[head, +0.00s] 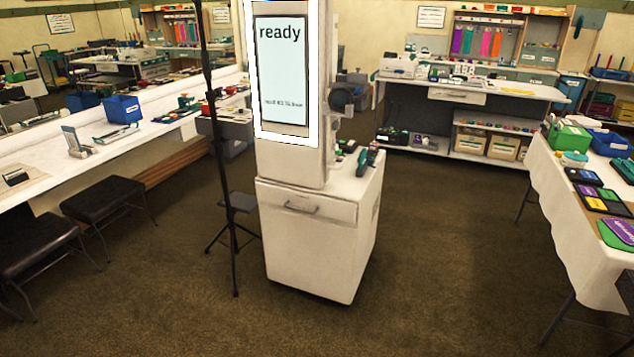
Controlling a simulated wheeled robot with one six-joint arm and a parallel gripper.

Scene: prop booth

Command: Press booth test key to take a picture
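The photo booth (315,240) is a tall white cabinet standing on the carpet in the middle of the head view. Its upright screen (282,75) has a bright lit frame and reads "ready", with a line of small text too tiny to read. A dark round part (341,99) sticks out on the booth's right side. Small items, one of them a teal tool (364,161), sit on the ledge at that side. I cannot make out which part is the test key. My gripper is not in view.
A black tripod stand (233,222) is close to the booth's left. Black stools (106,199) stand by the white counter (35,187) at left. A cloth-covered table (570,220) is at right, a workbench (470,92) behind. Carpet is clear in front and right of the booth.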

